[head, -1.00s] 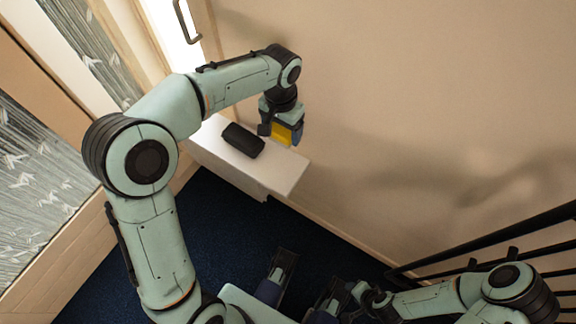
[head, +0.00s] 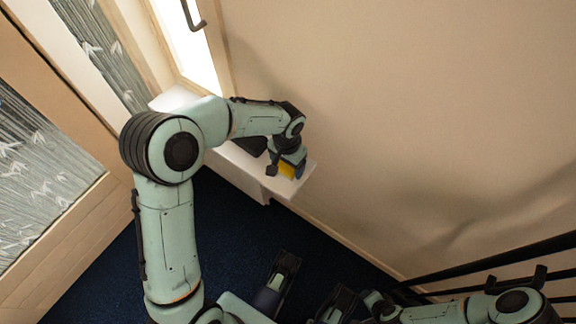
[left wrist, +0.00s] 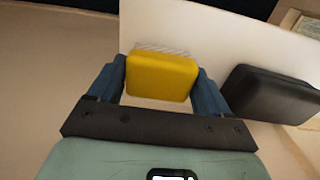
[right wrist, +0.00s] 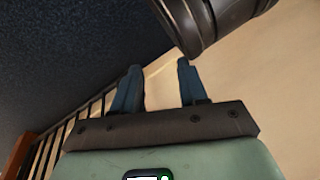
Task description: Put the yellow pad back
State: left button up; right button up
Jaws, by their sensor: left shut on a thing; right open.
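The yellow pad (head: 286,170) is held in my left gripper (head: 288,174) at the free end of the white shelf (head: 240,162). In the left wrist view the pad (left wrist: 161,76) sits between the two blue fingers of my left gripper (left wrist: 162,80), which are shut on it. A grey hatched patch (left wrist: 160,48) on the shelf shows just beyond the pad's edge. I cannot tell whether the pad touches the shelf. In the right wrist view my right gripper (right wrist: 159,66) is open and empty.
A black case (left wrist: 268,94) lies on the shelf beside the pad, and my left arm partly covers it in the head view. A beige wall (head: 420,110) borders the shelf. A black railing (head: 500,262) stands at the right. The dark blue floor (head: 105,280) is clear at lower left.

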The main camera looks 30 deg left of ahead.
pick_arm(q)
jog(key=shift+f, duration=0.7)
pick_arm(e)
jog(key=shift+s+f, duration=0.35)
jog(key=shift+s, duration=0.05)
pick_arm(q)
jog(key=o, duration=0.9)
jog(key=shift+c, duration=0.2)
notch_tip(320, 180, up, 7)
jog(key=shift+f+p, duration=0.2)
jog(key=shift+p, duration=0.7)
notch_tip(320, 180, up, 4)
jog(key=shift+r+p, duration=0.15)
jog(key=shift+p, duration=0.45)
jog(key=shift+r, duration=0.65)
pick_arm(e)
jog(key=shift+y, duration=0.3)
jog(key=r, duration=0.1)
jog(key=a+r, duration=0.1)
jog(key=r, duration=0.1)
jog(key=a+r, duration=0.1)
jog(key=shift+w+r, duration=0.1)
jog(key=shift+r, duration=0.25)
pick_arm(q)
jog(key=shift+f, duration=0.1)
